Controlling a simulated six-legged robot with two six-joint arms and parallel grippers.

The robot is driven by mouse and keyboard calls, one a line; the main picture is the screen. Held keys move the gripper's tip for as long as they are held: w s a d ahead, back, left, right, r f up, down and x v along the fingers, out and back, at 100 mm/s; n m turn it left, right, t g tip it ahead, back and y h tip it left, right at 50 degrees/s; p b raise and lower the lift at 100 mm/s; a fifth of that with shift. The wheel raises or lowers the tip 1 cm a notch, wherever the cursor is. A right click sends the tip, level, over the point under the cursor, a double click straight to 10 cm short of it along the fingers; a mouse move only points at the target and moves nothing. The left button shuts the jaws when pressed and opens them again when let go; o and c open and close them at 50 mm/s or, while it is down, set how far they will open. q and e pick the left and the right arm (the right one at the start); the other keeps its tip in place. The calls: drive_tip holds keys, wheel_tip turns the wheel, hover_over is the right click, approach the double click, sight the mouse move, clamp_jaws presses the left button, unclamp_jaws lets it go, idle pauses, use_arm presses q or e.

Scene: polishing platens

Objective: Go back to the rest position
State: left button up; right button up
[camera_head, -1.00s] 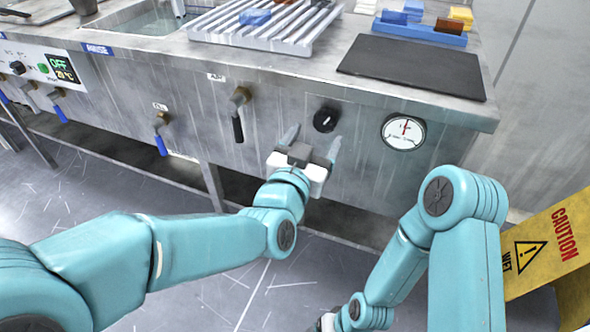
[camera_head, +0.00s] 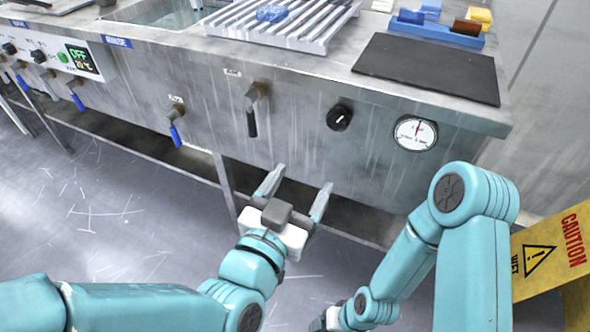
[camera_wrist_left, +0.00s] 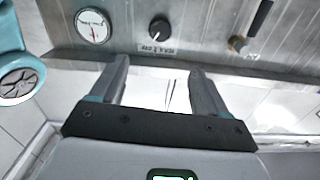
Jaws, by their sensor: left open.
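My left gripper (camera_head: 297,189) is in front of the lower part of the steel bench, below the black knob (camera_head: 339,117). Its two fingers are spread apart with nothing between them. The left wrist view shows the same open fingers (camera_wrist_left: 158,85), with the bench front and the knob (camera_wrist_left: 159,29) beyond them. My right arm comes in at the right of the head view and bends downward. Its gripper is mostly hidden at the bottom edge, so its jaws cannot be made out.
The bench front (camera_head: 290,140) carries a gauge (camera_head: 415,133) and valves with a black handle (camera_head: 251,122) and a blue handle (camera_head: 175,134). A dark mat (camera_head: 430,68) lies on top. A yellow caution sign (camera_head: 548,252) stands at the right. Scratched floor (camera_head: 90,215) is open at the left.

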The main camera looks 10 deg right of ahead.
use_arm(q)
drive_tip(key=w+a+f+n+g+y, duration=0.1)
drive_tip(key=w+a+f+n+y, duration=0.35)
drive_tip(key=a+f, duration=0.8)
drive_tip(key=s+a+f+n+g+y, duration=0.1)
drive_tip(key=a+f+g+y, duration=0.2)
drive_tip(key=f, duration=0.6)
drive_tip(key=s+a+f+n+g, duration=0.15)
drive_tip(key=a+f, duration=0.25)
drive_tip(key=f, duration=0.5)
drive_tip(key=s+f+n+g+h, duration=0.2)
drive_tip(key=s+f+n+g, duration=0.1)
drive_tip(key=s+f+g, duration=0.9)
drive_tip(key=s+r+t+p, duration=0.3)
drive_tip(key=r+p, duration=2.9)
drive_tip(key=shift+s+d+r, duration=0.15)
drive_tip(key=shift+d, duration=0.25)
drive_tip(key=shift+y, duration=0.25)
